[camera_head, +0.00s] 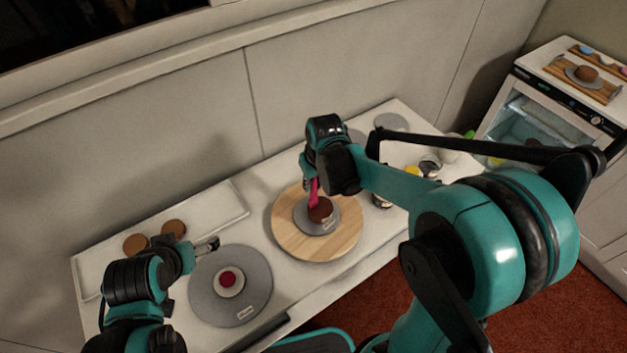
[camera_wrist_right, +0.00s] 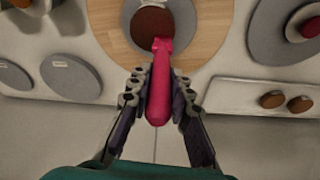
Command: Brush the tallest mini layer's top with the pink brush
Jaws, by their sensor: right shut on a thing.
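The pink brush (camera_head: 313,191) is held by my right gripper (camera_head: 309,178), which is shut on its handle. In the right wrist view the brush (camera_wrist_right: 160,103) lies between the fingers of the right gripper (camera_wrist_right: 160,82), its head at the near edge of a brown mini layer (camera_wrist_right: 153,21). That layer (camera_head: 321,212) sits on a grey disc (camera_head: 305,222) on the wooden turntable (camera_head: 290,243). I cannot tell if the brush touches its top. More brown layers (camera_head: 136,243) (camera_head: 173,228) lie on the white tray at left; heights are hard to compare. My left gripper (camera_head: 210,244) is above the grey turntable's edge; its opening is unclear.
The grey turntable (camera_head: 205,295) bears a small pale disc with a red-topped piece (camera_head: 228,279). The white tray (camera_head: 225,200) stands along the wall. Grey discs (camera_head: 391,122) lie at the far right. A glass-fronted cabinet (camera_head: 540,105) stands beyond the table, with a board on top.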

